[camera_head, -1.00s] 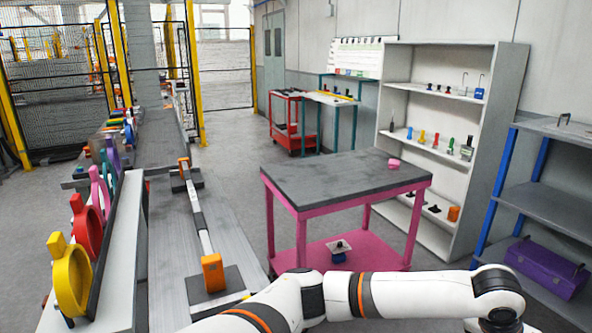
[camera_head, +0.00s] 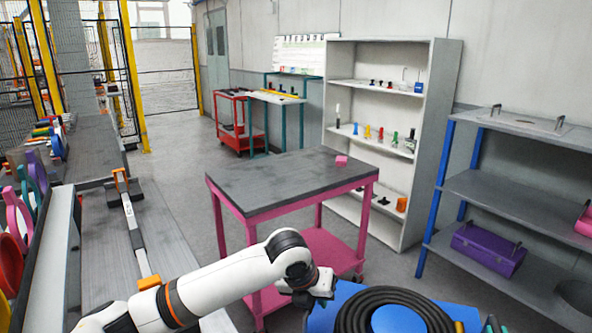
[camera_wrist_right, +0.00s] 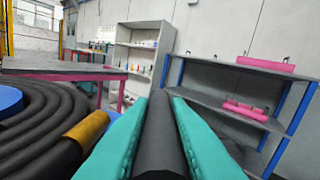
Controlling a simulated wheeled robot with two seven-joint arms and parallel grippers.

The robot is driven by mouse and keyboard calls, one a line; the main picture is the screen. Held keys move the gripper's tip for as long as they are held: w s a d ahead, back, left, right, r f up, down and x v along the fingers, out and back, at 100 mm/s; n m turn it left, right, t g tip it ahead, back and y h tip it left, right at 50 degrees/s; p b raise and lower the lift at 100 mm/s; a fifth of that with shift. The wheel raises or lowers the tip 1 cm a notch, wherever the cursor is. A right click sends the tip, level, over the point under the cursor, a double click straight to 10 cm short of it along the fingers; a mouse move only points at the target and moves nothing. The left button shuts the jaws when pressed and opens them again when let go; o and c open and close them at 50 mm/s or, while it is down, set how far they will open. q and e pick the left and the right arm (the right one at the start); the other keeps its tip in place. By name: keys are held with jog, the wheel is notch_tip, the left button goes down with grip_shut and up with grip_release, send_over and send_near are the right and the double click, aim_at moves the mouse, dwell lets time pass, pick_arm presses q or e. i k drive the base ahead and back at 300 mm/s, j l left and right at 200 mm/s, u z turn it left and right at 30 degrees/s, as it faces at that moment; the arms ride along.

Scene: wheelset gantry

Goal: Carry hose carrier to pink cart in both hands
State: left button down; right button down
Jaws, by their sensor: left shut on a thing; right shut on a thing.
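The hose carrier is a blue tray (camera_head: 322,318) with a coiled black hose (camera_head: 362,304); only its upper part shows at the bottom of the head view. My left gripper (camera_head: 318,298) is at its left edge, shut on the carrier, its fingertips partly hidden. In the right wrist view the coil (camera_wrist_right: 45,125) lies left of my right gripper (camera_wrist_right: 158,100), whose teal fingers are shut on a dark grey bar of the carrier (camera_wrist_right: 160,135). The pink cart (camera_head: 290,203) stands beyond the carrier, a little left, with a dark grey top (camera_head: 280,182).
A small pink block (camera_head: 341,160) sits at the cart top's far right corner. A white shelf (camera_head: 385,90) stands behind the cart. A blue-post rack (camera_head: 445,180) with a purple toolbox (camera_head: 488,248) is at right. A long bench (camera_head: 110,240) runs along the left.

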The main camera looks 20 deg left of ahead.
aim_at(269, 178)
jog(key=i+l, duration=0.25)
jog(key=i, duration=0.2)
jog(key=i+l, duration=0.25)
jog(key=i, duration=0.2)
jog(key=i+l+u, duration=0.2)
jog(key=i, duration=0.3)
jog(key=i+l+u, duration=0.25)
jog(key=i, duration=0.3)
jog(key=i+u, duration=0.55)
jog(key=u, duration=0.2)
jog(key=i+u, duration=0.6)
jog(key=i, duration=0.15)
jog(key=i+u, duration=0.25)
jog(key=i, duration=0.15)
jog(key=z, duration=0.25)
jog(key=i+j, duration=0.05)
